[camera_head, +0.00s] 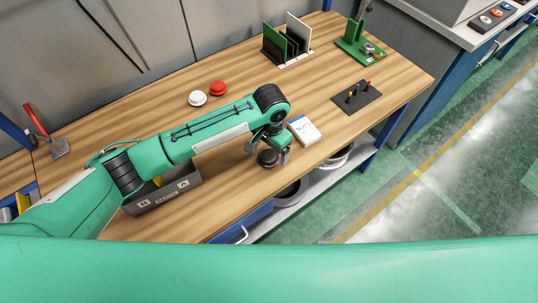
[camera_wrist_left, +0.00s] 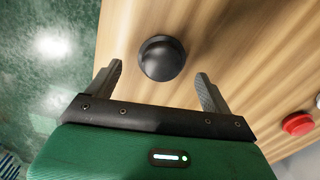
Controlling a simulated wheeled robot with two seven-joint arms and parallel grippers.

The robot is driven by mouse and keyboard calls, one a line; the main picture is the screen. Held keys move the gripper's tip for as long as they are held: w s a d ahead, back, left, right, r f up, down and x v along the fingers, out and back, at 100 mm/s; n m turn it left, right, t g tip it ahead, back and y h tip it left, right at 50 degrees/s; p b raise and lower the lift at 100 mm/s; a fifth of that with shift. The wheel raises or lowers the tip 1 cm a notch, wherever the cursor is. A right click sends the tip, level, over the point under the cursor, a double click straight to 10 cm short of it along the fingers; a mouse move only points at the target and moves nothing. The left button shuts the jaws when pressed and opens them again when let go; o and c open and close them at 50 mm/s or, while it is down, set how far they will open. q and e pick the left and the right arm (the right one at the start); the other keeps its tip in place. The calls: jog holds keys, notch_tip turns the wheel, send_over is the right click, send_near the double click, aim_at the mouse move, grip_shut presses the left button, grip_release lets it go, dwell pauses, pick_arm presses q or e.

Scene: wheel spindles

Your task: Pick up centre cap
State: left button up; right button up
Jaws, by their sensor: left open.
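The centre cap looks like a dark round domed piece (camera_head: 267,158) on the wooden table near its front edge, partly hidden by my gripper in the head view. In the left wrist view the black cap (camera_wrist_left: 162,58) lies between and slightly beyond the fingertips. My left gripper (camera_head: 268,153) points down over it. In the left wrist view the left gripper (camera_wrist_left: 160,70) is open, with one finger to each side and a visible gap to the cap. My right gripper is not in view.
A white box marked "NUTS" (camera_head: 304,131) stands just right of the gripper. A grey bin (camera_head: 165,202) lies under my left arm. White (camera_head: 197,98) and red (camera_head: 218,88) round pieces sit behind the arm. A dark pad (camera_head: 357,97) with small tools lies farther right.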

aim_at(269, 154)
pick_arm(q)
jog(key=shift+s+a+f, duration=0.1)
jog(key=shift+a+f, duration=0.1)
jog(key=shift+f, duration=1.4)
jog(key=shift+c, duration=0.4)
jog(key=c, duration=1)
jog(key=shift+o, duration=0.2)
